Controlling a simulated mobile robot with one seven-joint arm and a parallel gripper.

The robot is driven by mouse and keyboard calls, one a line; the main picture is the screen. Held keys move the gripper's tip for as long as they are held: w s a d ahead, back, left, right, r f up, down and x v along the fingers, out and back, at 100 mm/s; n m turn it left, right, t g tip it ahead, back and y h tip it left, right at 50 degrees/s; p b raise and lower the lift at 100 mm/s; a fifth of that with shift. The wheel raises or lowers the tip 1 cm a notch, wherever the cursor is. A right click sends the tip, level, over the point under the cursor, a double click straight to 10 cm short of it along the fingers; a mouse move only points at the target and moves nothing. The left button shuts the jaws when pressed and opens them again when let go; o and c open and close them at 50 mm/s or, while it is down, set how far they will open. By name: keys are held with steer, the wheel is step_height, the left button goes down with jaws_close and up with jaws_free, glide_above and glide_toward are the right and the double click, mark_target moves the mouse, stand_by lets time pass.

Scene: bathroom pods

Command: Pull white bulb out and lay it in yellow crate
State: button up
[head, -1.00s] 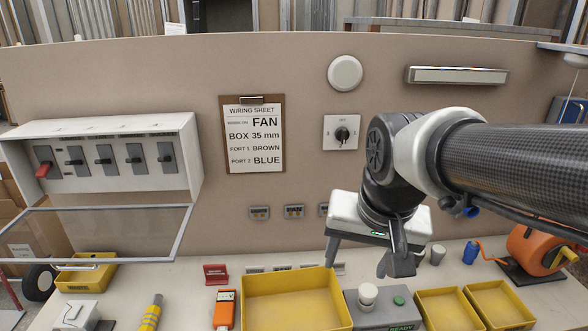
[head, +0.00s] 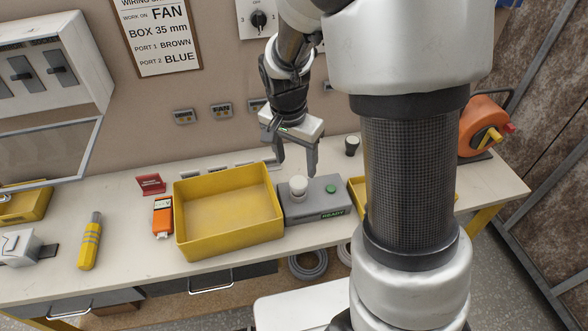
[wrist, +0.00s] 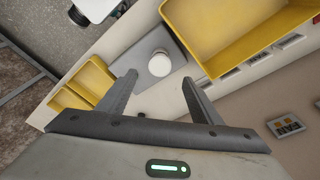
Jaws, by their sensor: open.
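The white bulb (head: 298,186) stands upright on top of a grey tester box (head: 325,209) with a green button and a READY label. In the wrist view the bulb (wrist: 160,64) shows beyond and between my finger tips. My gripper (head: 298,164) is open and empty, pointing down above and behind the bulb, apart from it. The large yellow crate (head: 230,241) stands directly left of the tester box. It looks empty, and its near corner also shows in the wrist view (wrist: 196,48).
Smaller yellow bins (wrist: 84,81) stand on the other side of the tester box, partly hidden by my arm in the head view. An orange meter (head: 162,217) and a yellow-grey tool (head: 90,242) lie left of the crate. An orange reel (head: 484,128) stands at the right end.

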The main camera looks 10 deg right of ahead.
mark_target(299, 181)
steer(key=f, duration=0.6)
steer(key=w+d+f, duration=0.1)
steer(key=f, duration=0.2)
steer(key=shift+f, duration=0.35)
steer(key=c, duration=1.2)
steer(key=shift+c, duration=0.2)
steer(key=shift+r+p, duration=0.4)
steer(key=shift+r, duration=0.35)
steer(key=shift+r+p, duration=0.9)
steer(key=shift+r, duration=0.6)
